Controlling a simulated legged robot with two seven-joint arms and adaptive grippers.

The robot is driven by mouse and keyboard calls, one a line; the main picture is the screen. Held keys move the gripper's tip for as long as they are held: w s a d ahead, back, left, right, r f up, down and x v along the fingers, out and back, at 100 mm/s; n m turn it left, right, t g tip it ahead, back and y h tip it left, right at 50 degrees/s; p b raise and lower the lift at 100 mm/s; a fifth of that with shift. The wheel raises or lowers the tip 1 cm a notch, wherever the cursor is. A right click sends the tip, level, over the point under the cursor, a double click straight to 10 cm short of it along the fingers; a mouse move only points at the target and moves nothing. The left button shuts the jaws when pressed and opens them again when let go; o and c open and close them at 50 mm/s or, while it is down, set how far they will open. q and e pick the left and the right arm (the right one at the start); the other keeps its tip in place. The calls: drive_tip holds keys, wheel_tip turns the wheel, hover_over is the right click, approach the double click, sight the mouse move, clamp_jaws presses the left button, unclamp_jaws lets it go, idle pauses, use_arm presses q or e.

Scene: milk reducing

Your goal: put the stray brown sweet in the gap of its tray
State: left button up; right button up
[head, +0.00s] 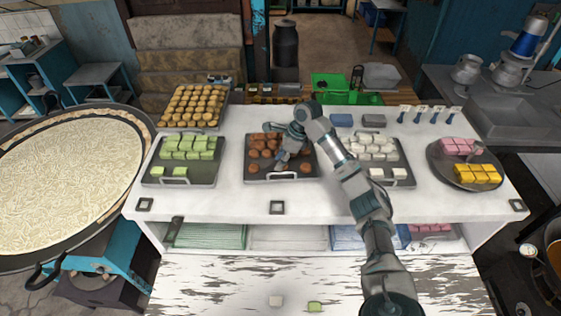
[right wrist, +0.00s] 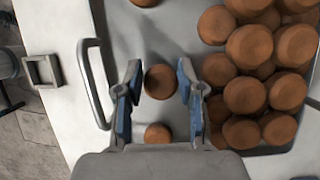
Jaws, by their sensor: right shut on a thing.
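The brown sweets' tray (head: 256,178) is a dark tray in the middle of the white counter, with its handle toward me. Brown round sweets (head: 264,146) are piled on it; the pile also shows in the right wrist view (right wrist: 250,95). My right gripper (right wrist: 160,88) is low over this tray, shut on a brown sweet (right wrist: 160,82) between its fingertips. Another brown sweet (right wrist: 158,133) shows below it, partly hidden by the gripper body. In the head view my right arm hides part of the tray. My left gripper is not in view.
A green-sweet tray (head: 157,170) stands left, a white-sweet tray (head: 404,172) right. A round tray (head: 440,170) holds pink and yellow sweets. The brown tray's handle (right wrist: 92,85) is beside my fingers. The counter's front strip is mostly clear.

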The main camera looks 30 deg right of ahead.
drive_tip(key=shift+s+a+f, duration=0.1)
drive_tip(key=shift+a+f, duration=0.1)
drive_tip(key=shift+f, duration=0.2)
clamp_jaws()
drive_tip(key=shift+a, duration=0.2)
drive_tip(key=o, duration=1)
unclamp_jaws()
drive_tip(key=shift+a+r, duration=0.1)
drive_tip(key=shift+a, duration=0.05)
drive_tip(key=shift+o, duration=0.6)
drive_tip(key=shift+a, duration=0.15)
drive_tip(key=shift+d+r, duration=0.35)
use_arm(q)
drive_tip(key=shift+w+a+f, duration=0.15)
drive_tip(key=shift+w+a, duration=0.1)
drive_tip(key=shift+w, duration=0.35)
use_arm(e)
drive_tip(key=v, duration=1.1)
drive_tip(key=shift+r, duration=0.2)
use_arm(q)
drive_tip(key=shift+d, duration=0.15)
use_arm(e)
drive_tip(key=shift+d+f, duration=0.15)
drive_tip(key=shift+d, duration=0.1)
drive_tip(key=shift+s, duration=0.1)
